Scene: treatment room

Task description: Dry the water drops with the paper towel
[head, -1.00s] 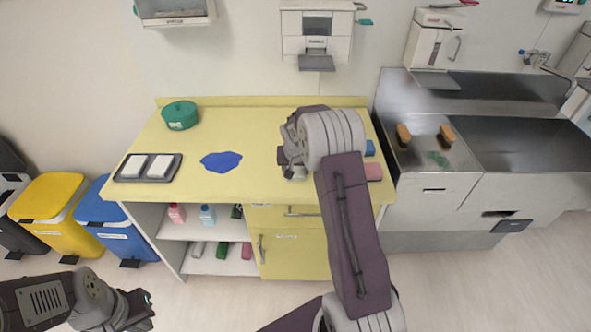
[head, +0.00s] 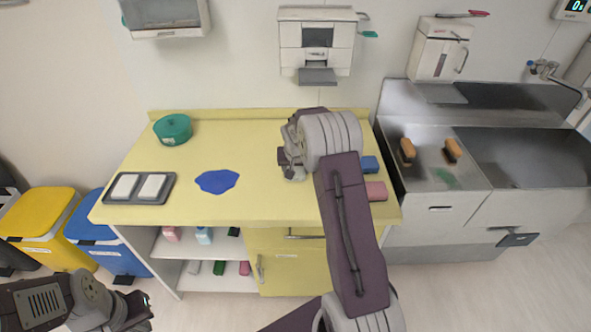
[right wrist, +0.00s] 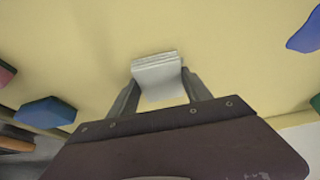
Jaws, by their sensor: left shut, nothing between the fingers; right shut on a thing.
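A blue spill (head: 217,181) lies flat on the yellow counter (head: 250,205), left of my right gripper. Its edge also shows at the upper right of the right wrist view (right wrist: 306,36). My right gripper (head: 291,172) is over the counter, shut on a folded white paper towel (right wrist: 157,72), which sits between its fingers in the right wrist view. In the head view I cannot make out the towel. My left gripper (head: 146,308) is shut and empty at the lower left, in front of the counter and away from the spill.
A blue block (head: 369,164) and a pink block (head: 376,190) lie near the right edge. A sink with two brushes (head: 452,150) adjoins the counter; bins stand left.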

